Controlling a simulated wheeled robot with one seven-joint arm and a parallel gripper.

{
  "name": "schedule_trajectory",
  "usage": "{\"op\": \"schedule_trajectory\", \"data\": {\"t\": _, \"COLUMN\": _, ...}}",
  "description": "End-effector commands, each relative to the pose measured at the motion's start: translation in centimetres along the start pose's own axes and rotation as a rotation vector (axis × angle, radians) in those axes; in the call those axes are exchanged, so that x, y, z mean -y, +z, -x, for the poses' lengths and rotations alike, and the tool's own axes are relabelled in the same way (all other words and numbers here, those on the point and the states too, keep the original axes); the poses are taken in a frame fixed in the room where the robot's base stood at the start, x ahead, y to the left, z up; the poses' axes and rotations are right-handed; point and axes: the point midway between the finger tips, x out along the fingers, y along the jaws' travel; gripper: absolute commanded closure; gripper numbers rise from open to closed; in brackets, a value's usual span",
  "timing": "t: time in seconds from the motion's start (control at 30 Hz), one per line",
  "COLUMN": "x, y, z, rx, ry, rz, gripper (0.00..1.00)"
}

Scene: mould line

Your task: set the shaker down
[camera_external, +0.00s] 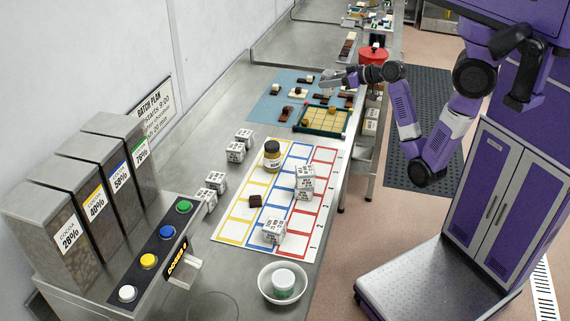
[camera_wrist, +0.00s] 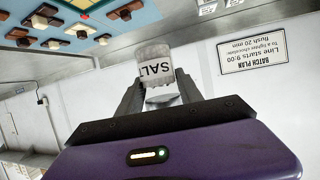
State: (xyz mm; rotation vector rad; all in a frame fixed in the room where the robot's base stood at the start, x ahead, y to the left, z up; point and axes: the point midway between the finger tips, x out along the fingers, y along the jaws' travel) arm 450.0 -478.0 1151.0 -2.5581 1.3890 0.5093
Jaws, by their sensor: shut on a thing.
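My gripper (camera_external: 330,82) is over the far right part of the blue mat in the external view. In the wrist view, my gripper (camera_wrist: 160,98) is shut on a pale shaker (camera_wrist: 153,68) marked SALT. The shaker's end sticks out past the fingers, and its lower part in the picture is between them. In the external view the shaker is too small to make out clearly. I cannot tell whether it is clear of everything below it.
The blue mat (camera_external: 263,113) holds several chocolate pieces. Close by are a green-edged tray (camera_external: 305,131) and a red pot (camera_external: 373,57). A wall rises on the left.

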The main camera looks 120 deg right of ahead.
Motion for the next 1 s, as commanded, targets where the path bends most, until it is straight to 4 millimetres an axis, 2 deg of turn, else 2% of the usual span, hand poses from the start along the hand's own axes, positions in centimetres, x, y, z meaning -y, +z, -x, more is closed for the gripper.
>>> {"op": "schedule_trajectory", "data": {"t": 0.2, "x": 0.5, "y": -0.2, "z": -0.1, "rx": 0.000, "ry": -0.010, "rz": 0.004, "gripper": 1.00}}
{"op": "schedule_trajectory", "data": {"t": 0.27, "x": 1.4, "y": -0.3, "z": -0.4, "rx": -0.002, "ry": -0.028, "rz": 0.011, "gripper": 1.00}}
{"op": "schedule_trajectory", "data": {"t": 0.37, "x": 4.2, "y": -1.1, "z": -1.1, "rx": -0.005, "ry": -0.080, "rz": 0.033, "gripper": 1.00}}
{"op": "schedule_trajectory", "data": {"t": 0.47, "x": 8.4, "y": -1.9, "z": -2.2, "rx": -0.006, "ry": -0.158, "rz": 0.064, "gripper": 1.00}}
{"op": "schedule_trajectory", "data": {"t": 0.73, "x": 21.6, "y": -3.4, "z": -4.7, "rx": -0.003, "ry": -0.367, "rz": 0.151, "gripper": 1.00}}
{"op": "schedule_trajectory", "data": {"t": 1.0, "x": 34.9, "y": -3.6, "z": -4.8, "rx": -0.003, "ry": -0.540, "rz": 0.222, "gripper": 1.00}}
